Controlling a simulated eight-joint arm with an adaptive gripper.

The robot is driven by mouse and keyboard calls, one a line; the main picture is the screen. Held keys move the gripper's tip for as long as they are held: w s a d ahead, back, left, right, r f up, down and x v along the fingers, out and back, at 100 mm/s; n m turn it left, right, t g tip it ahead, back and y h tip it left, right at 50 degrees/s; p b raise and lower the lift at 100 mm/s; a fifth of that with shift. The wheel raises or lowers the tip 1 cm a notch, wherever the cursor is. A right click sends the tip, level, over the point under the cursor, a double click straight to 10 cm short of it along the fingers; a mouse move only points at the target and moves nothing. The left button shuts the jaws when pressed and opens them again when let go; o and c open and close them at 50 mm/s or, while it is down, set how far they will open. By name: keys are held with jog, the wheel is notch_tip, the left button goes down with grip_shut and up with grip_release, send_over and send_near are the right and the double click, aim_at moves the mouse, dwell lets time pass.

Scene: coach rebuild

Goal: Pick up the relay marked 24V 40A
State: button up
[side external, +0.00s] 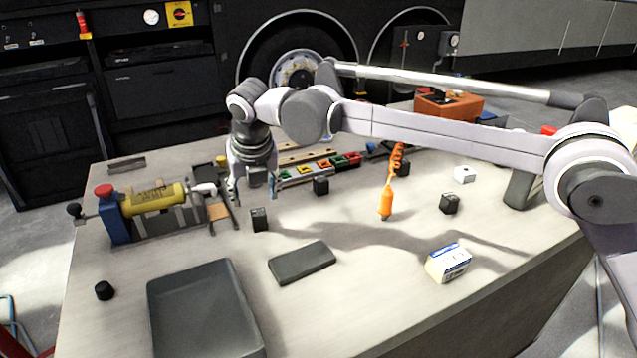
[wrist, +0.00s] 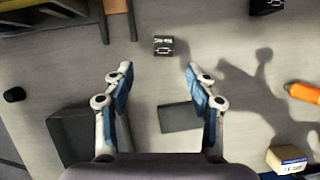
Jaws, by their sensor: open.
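Several small dark relay-like cubes stand on the workbench. One black cube (side external: 259,219) is nearest below my gripper (side external: 254,192); it also shows in the wrist view (wrist: 163,46) with pale marks on it, too small to read. A second black cube (side external: 321,186) stands behind and to its right, partly in view at the top of the wrist view (wrist: 265,6). Another dark cube (side external: 449,203) stands further right. I cannot tell which one is marked 24V 40A. My gripper, also in the wrist view (wrist: 158,70), is open and empty above the bench.
A yellow cylinder on a blue stand (side external: 152,200) is left of my gripper. A dark tray (side external: 205,310) and a flat dark pad (side external: 302,262) lie in front. An orange handle (side external: 385,203), a blue-white box (side external: 448,263) and a white cube (side external: 465,174) are right.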

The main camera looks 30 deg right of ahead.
aim_at(258, 213)
jog(key=shift+d+x, duration=0.15)
jog(key=shift+x, duration=2.25)
jog(key=shift+d+x, duration=0.1)
jog(key=shift+x, duration=2.3)
jog(key=shift+w+r, duration=0.15)
grip_shut()
